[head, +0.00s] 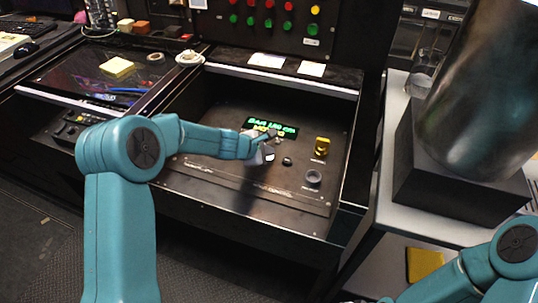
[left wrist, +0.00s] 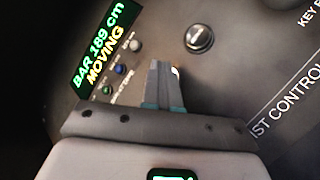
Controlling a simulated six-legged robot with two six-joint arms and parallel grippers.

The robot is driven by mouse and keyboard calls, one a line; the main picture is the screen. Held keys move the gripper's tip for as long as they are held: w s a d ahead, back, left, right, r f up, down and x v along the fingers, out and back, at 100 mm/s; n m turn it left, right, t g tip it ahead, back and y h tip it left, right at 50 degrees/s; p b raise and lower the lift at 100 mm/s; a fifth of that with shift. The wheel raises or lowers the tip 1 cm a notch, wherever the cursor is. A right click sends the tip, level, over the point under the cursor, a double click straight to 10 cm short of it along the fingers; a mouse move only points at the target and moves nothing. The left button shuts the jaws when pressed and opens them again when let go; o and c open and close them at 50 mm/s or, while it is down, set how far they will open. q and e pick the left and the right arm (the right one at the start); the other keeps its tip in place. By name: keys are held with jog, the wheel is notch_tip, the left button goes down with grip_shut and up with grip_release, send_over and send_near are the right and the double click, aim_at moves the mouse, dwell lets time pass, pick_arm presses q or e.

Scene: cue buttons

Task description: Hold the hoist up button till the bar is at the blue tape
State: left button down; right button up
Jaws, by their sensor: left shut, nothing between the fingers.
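The hoist control panel (head: 215,170) is a dark sloped face in a black console. My left gripper (head: 268,153) is shut, with its fingertips down at the panel just below the display. In the left wrist view the closed fingers (left wrist: 165,72) point at the panel, with a small bright spot beside the tips. The fingers hide whatever lies under them, so I cannot see the up button or whether it is pressed. The green-and-yellow display (left wrist: 98,47) reads "BAR 189 cm MOVING". The bar and the blue tape do not show. My right gripper is out of view.
A black round button (left wrist: 199,37) stands near the fingers. A yellow key switch (head: 321,147) and a grey knob (head: 313,178) are on the panel's right. Small green, blue and white lamps (left wrist: 120,69) sit beside the display. A large dark cylinder (head: 485,90) stands at right.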

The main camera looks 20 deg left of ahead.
pick_arm(q)
jog(key=shift+r+p, duration=0.75)
jog(key=shift+r, duration=0.05)
notch_tip(320, 180, up, 5)
jog(key=p, duration=0.4)
jog(key=shift+p, duration=0.35)
jog(key=c, duration=1.8)
grip_release()
